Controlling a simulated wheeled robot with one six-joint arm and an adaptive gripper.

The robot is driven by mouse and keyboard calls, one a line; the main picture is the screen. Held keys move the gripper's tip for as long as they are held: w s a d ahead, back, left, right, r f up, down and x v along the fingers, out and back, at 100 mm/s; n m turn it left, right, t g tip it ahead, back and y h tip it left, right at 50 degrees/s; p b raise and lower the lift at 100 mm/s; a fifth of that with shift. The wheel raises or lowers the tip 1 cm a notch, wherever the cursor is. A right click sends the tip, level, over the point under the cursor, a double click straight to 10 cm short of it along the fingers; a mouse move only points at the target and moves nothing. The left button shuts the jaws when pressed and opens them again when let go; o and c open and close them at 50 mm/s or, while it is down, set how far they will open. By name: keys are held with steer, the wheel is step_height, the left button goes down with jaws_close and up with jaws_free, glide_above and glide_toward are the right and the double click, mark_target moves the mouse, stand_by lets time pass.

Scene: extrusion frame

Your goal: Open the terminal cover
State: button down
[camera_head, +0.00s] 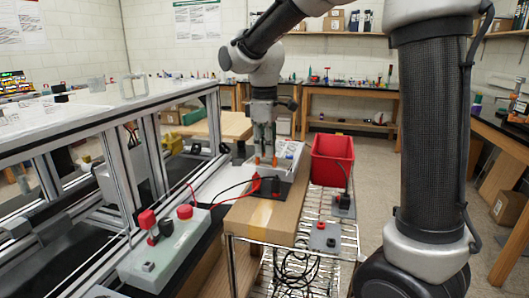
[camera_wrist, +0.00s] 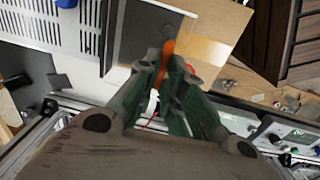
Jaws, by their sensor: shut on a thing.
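A pale instrument (camera_head: 289,150) with a dark front sits on the long wooden box, with red and black leads at its front. My gripper (camera_head: 265,160) reaches down from above over the front of it, with orange spots at the fingertips. In the wrist view my gripper (camera_wrist: 165,75) is shut on an orange piece (camera_wrist: 167,48), which sticks out between the fingertips. Just beyond is a dark flat panel with a pale edge (camera_wrist: 140,30), apparently the terminal cover. I cannot tell how far it is tilted. The fingers hide the terminals.
A red bin (camera_head: 333,158) stands right of the instrument. A grey box with red and black knobs (camera_head: 165,245) is at the front left, near the extrusion frame (camera_head: 118,165). A small grey plate (camera_head: 324,237) lies on the wire cart. Leads cross the bench beside the instrument.

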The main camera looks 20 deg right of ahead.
mark_target(268, 162)
steer(key=w+r+g+y, duration=0.1)
steer(key=w+d+r+g+y, duration=0.1)
steer(key=shift+w+d+r+g, duration=0.15)
steer(key=shift+d+g, duration=0.1)
steer(key=shift+g, duration=0.15)
steer(key=shift+w+d+r+g+y, duration=0.3)
steer(key=shift+w+d+r+g, duration=0.1)
steer(key=shift+w+r, duration=0.1)
steer(key=w+d, duration=0.4)
steer(key=w, duration=0.1)
steer(key=shift+w, duration=0.3)
steer(key=shift+r, duration=0.1)
steer(key=c, duration=1.4)
jaws_free()
steer(key=shift+w+d, duration=0.15)
steer(key=shift+w, duration=0.15)
steer(key=shift+c, duration=0.3)
steer(key=shift+c, duration=0.3)
